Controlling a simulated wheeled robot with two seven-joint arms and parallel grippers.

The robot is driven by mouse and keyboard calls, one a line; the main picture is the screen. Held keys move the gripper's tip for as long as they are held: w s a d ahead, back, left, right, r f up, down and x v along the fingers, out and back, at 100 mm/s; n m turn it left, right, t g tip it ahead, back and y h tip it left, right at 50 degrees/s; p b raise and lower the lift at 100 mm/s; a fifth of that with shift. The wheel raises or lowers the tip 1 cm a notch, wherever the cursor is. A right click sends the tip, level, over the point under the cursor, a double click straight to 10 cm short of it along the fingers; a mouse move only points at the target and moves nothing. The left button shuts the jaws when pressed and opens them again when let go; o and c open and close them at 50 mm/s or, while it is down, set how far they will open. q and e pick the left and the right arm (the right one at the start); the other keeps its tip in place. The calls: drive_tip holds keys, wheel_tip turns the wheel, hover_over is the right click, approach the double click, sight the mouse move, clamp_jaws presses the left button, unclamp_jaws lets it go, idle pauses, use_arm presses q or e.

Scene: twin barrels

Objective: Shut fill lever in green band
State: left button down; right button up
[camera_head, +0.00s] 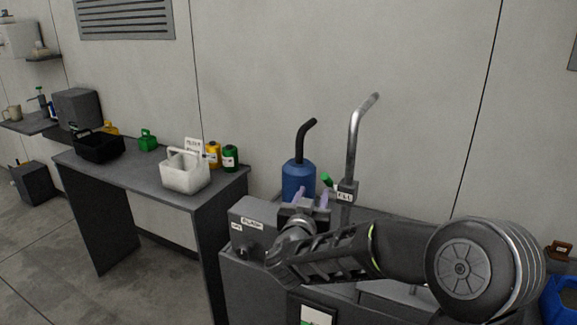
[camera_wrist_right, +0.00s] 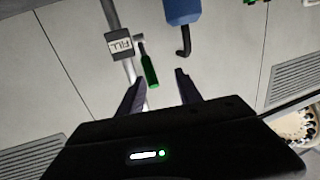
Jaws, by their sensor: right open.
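The fill lever has a green grip (camera_head: 326,179) and sits at a dark block labelled FILL (camera_head: 345,195) on an upright metal pipe (camera_head: 354,140). In the right wrist view the green grip (camera_wrist_right: 149,71) slants from beside the FILL block (camera_wrist_right: 119,45) toward the gap between my fingertips. My right gripper (camera_head: 312,192) is open, with its fingers (camera_wrist_right: 160,82) spread near the grip's end. I cannot tell whether they touch it. No green band on a gauge can be made out. My left gripper is not in view.
A blue cylinder (camera_head: 298,180) with a black bent spout stands just behind my right gripper. A grey box labelled FLUSH (camera_head: 250,226) is left of it. The left table (camera_head: 225,184) holds a white basket (camera_head: 185,172), a black bin (camera_head: 98,146) and yellow and green containers.

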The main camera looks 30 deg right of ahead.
sight(325, 181)
drive_tip(key=shift+s+d+r+n+g+h, duration=0.3)
drive_tip(key=shift+s+d+r+g+h, duration=0.15)
drive_tip(key=shift+d+h, duration=0.2)
drive_tip(key=x, duration=0.7)
drive_tip(key=shift+w+d+p, duration=0.25)
drive_tip(key=shift+w+p, duration=0.05)
drive_tip(key=shift+p, duration=0.1)
clamp_jaws()
drive_tip(key=shift+r, duration=0.1)
idle(1.0)
